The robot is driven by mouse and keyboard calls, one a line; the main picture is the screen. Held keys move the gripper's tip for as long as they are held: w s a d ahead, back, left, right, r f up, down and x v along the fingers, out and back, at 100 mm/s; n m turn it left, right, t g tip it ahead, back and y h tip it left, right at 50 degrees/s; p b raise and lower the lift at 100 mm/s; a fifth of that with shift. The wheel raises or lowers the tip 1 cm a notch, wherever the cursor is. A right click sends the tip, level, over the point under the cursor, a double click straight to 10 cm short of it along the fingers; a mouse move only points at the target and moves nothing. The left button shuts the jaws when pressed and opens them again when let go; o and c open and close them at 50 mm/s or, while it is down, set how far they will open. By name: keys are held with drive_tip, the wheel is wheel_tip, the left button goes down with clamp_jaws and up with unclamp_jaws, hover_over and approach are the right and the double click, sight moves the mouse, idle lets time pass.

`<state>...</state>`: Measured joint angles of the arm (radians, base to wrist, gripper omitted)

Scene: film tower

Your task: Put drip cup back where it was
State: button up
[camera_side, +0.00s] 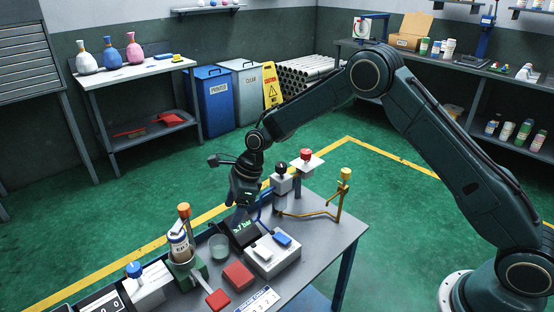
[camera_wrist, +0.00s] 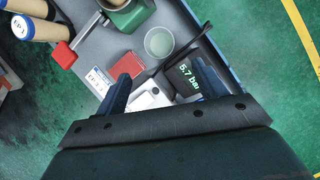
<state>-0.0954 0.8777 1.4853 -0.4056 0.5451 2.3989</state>
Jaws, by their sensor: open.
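The drip cup, a small translucent greenish cup (camera_side: 219,247), stands upright on the grey workbench (camera_side: 325,232), just right of a green stand. In the wrist view the cup (camera_wrist: 159,42) appears beyond my fingertips, and nothing is seen held between them. My gripper (camera_side: 240,212) points down above the bench, behind and to the right of the cup. In the wrist view my gripper (camera_wrist: 163,82) is open, its two dark blue fingers well apart. A dark display reading 5.7 bar (camera_wrist: 187,70) shows near the right finger and is partly covered by it.
The green stand (camera_side: 187,270) holds an EP-labelled cartridge (camera_side: 180,245), with a red-ended lever (camera_side: 217,299) in front. A red block (camera_side: 238,275) and a grey box with switches (camera_side: 272,257) sit close by. A brass rod frame (camera_side: 342,195) stands at the right.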

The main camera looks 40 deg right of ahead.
drive_tip(key=s+d+r+n+t+h, duration=0.1)
drive_tip(key=s+d+r+n, duration=0.3)
drive_tip(key=r, duration=0.4)
drive_tip(key=s+d+r+n, duration=0.1)
drive_tip(key=s+r+n, duration=0.3)
drive_tip(key=s+r, duration=0.25)
drive_tip(key=s+d+r+n+t+h, duration=0.1)
drive_tip(key=s+d+r+n, duration=0.25)
drive_tip(key=r, duration=0.45)
drive_tip(key=s+d+r+n, duration=0.1)
drive_tip(key=s+n, duration=0.3)
drive_tip(key=s, duration=0.4)
drive_tip(key=s+d+r+n+t+h, duration=0.1)
drive_tip(key=s+d+n, duration=0.2)
drive_tip(key=s, duration=0.5)
drive_tip(key=s+d+r+n+h, duration=0.1)
drive_tip(key=s+d+n, duration=0.1)
drive_tip(key=s+n, duration=0.3)
drive_tip(key=s, duration=0.3)
drive_tip(key=shift+s+t, duration=0.25)
drive_tip(key=shift+t, duration=0.15)
